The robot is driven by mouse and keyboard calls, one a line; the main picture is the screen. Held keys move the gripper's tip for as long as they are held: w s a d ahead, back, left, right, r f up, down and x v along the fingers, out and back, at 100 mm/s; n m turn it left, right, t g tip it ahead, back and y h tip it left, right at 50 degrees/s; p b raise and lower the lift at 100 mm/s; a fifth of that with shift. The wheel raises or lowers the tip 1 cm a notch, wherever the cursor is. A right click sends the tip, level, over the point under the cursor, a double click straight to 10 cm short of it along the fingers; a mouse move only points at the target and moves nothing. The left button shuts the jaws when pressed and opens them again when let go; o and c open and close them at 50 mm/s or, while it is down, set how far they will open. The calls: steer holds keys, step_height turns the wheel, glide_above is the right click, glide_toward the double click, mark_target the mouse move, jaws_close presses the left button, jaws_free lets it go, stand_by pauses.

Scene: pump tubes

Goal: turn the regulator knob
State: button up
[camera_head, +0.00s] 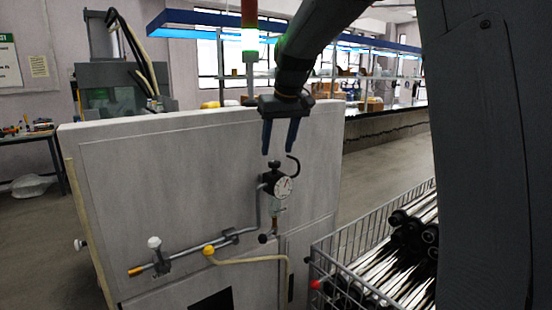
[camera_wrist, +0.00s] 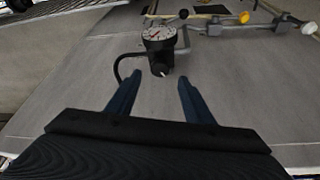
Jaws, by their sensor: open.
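The regulator is mounted on the grey cabinet panel. Its round white gauge (camera_head: 284,186) faces forward, and the gauge also shows in the wrist view (camera_wrist: 158,33). The black regulator knob (camera_head: 274,164) sits at the top of the regulator. In the wrist view the knob (camera_wrist: 161,69) shows a small white mark and appears between the fingertips. My gripper (camera_head: 278,152) points down just above the knob, its two blue fingers apart. It is open and empty, and the fingers (camera_wrist: 160,78) do not appear to touch the knob.
A thin black hose (camera_head: 295,165) curves beside the regulator. A grey pipe (camera_head: 205,247) with a white knob (camera_head: 154,243) and a yellow knob (camera_head: 209,250) runs lower left. A wire basket (camera_head: 345,270) of metal tubes stands at the right. The panel's upper left is clear.

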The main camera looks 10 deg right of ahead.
steer(key=shift+v, duration=1.45)
steer(key=s+f+m+g+b, duration=0.1)
steer(key=s+f+g, duration=0.2)
steer(key=s+f, duration=2.5)
step_height(320, 180, down, 2)
steer(key=shift+s+f+m+h, duration=0.15)
steer(key=shift+s+m+h, duration=0.15)
stand_by(1.2)
